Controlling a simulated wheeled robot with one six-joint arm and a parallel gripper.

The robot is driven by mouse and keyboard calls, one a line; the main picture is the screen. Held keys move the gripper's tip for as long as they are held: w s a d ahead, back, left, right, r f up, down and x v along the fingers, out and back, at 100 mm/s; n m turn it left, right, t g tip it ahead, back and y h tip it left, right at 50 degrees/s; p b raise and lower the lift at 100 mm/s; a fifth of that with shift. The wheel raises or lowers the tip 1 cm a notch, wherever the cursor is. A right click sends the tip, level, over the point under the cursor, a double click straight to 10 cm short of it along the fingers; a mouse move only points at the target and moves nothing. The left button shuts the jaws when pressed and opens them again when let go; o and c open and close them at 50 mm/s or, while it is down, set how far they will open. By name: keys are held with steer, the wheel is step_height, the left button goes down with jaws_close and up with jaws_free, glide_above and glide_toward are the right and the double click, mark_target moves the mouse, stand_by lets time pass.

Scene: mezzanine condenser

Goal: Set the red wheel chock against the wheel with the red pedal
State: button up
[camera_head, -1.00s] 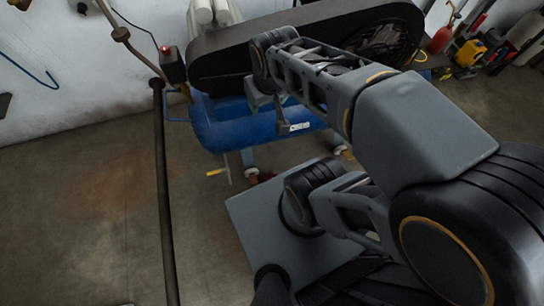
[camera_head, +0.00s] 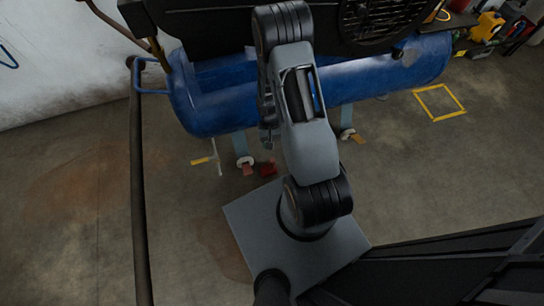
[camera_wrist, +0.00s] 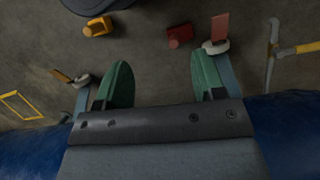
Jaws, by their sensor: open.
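The red wheel chock (camera_head: 268,169) lies on the floor under the blue tank, just right of the wheel with the red pedal (camera_head: 246,163). In the wrist view the chock (camera_wrist: 180,36) lies left of that wheel (camera_wrist: 215,47) and its red pedal (camera_wrist: 220,26), with a small gap. My gripper (camera_wrist: 163,82) has its two green fingers spread wide with nothing between them. In the head view my gripper (camera_head: 268,138) hangs in front of the tank, above the chock, partly hidden by my arm. The chock is beyond the fingertips.
The blue tank (camera_head: 200,105) overhangs the floor. Another wheel (camera_head: 347,133) has an orange-brown pedal. A yellow-orange block (camera_wrist: 97,26) lies left of the red chock in the wrist view. A drain pipe with a yellow handle (camera_head: 202,160) and a dark upright pipe (camera_head: 138,190) stand left.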

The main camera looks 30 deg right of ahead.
step_height(320, 180, down, 17)
steer(key=d+m+b, duration=0.1)
steer(key=m+b, duration=0.1)
steer(key=b, duration=0.1)
steer(key=m+t, duration=0.2)
steer(key=t, duration=0.2)
glide_above(272, 160)
steer(key=shift+s+f+h, duration=0.1)
steer(key=shift+f+h, duration=0.2)
steer(key=shift+f, duration=0.15)
step_height(272, 160, down, 14)
steer(key=b, duration=0.6)
steer(key=shift+r, duration=0.1)
steer(key=shift+c, duration=0.4)
jaws_close()
